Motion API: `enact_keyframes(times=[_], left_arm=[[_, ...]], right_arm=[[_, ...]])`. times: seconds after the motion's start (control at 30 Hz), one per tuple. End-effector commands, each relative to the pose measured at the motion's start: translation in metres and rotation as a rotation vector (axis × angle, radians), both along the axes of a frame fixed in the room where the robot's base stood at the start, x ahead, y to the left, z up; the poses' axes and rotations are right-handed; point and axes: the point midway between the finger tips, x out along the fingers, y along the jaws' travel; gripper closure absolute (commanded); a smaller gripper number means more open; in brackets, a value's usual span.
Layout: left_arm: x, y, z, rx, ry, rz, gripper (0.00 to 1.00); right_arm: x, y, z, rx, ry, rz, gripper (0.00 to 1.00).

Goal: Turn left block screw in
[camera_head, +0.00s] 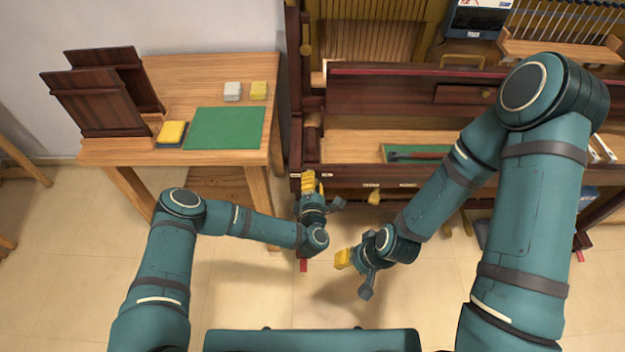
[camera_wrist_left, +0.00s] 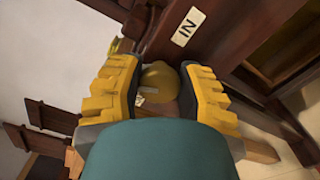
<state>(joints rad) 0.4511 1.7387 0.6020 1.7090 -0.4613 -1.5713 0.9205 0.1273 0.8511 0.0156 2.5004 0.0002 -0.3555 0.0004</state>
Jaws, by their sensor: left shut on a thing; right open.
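The left block screw (camera_wrist_left: 158,78) is a round brass knob below the dark wooden left block (camera_wrist_left: 200,55) of the piano, in the left wrist view. A pale label reading "IN" (camera_wrist_left: 187,27) is on the wood beside it. My left gripper (camera_head: 308,180) is at the piano's left front corner. In the left wrist view its yellow fingers stand on both sides of the screw, shut on it; the finger contact is partly hidden. In the head view the gripper hides the screw. My right gripper (camera_head: 346,258) is open and empty, apart from the piano front.
A wooden table (camera_head: 200,75) stands left of the piano, with a green mat (camera_head: 225,128), small blocks (camera_head: 172,132) and dark panels (camera_head: 98,100). A dark-handled tool (camera_head: 420,155) lies on a green strip in the piano. A brass piece (camera_head: 374,197) hangs below the front rail.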

Motion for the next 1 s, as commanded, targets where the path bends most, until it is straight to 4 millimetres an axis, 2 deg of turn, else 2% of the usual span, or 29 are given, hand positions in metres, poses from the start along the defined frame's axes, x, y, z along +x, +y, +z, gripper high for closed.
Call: enact_keyframes(times=[1.0], left_arm=[[0.001,0.0,-0.002,0.966,-0.003,0.002,0.99]], right_arm=[[-0.004,0.001,0.021,0.001,0.01,0.003,0.53]])
